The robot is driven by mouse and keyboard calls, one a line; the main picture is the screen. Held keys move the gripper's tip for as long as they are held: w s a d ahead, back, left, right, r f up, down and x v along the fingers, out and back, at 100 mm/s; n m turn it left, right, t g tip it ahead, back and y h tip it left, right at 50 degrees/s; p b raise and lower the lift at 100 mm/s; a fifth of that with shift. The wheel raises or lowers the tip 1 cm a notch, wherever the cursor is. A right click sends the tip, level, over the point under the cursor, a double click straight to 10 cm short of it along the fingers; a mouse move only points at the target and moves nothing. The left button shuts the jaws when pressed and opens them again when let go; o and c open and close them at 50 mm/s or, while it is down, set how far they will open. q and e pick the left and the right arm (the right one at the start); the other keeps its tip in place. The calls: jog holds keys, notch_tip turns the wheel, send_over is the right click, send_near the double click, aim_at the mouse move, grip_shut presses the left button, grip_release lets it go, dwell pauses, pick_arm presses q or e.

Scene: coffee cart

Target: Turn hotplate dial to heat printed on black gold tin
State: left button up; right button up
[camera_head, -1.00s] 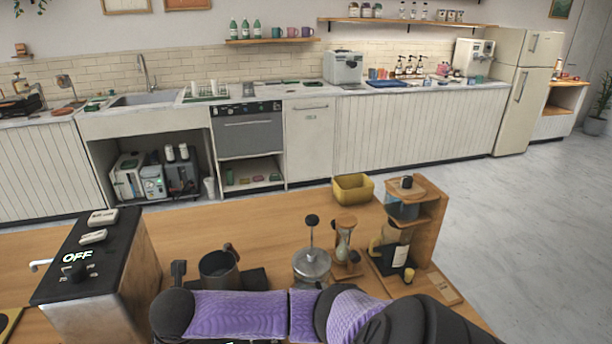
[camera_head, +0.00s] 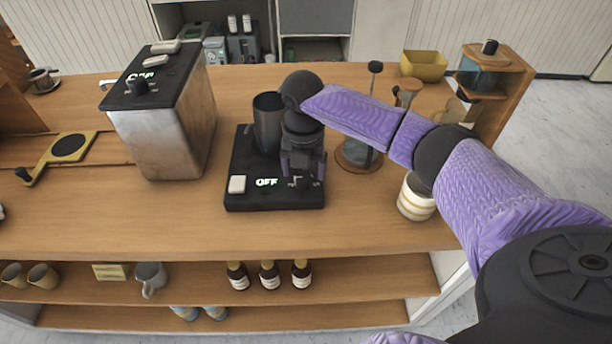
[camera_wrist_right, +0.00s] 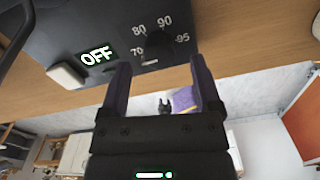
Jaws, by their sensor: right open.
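The black hotplate (camera_head: 250,190) sits on the wooden counter with a dark metal pitcher (camera_head: 268,122) on it. Its display reads OFF, also in the right wrist view (camera_wrist_right: 97,55). Its dark dial (camera_wrist_right: 158,46) is ringed by the numbers 70, 80, 90 and 95. My right gripper (camera_head: 303,178) points down over the dial end of the hotplate. In the right wrist view its open fingers (camera_wrist_right: 161,72) lie to either side of the dial, with nothing held. I cannot pick out a black gold tin. My left gripper is not in view.
A metal box with a black top (camera_head: 165,120) stands to the left, with its own OFF display. A striped cup (camera_head: 415,198) and a glass press (camera_head: 358,152) stand to the right.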

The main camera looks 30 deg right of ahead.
notch_tip(320, 180, down, 2)
jog(key=shift+f, duration=0.2)
grip_shut()
jog(key=shift+r, duration=0.1)
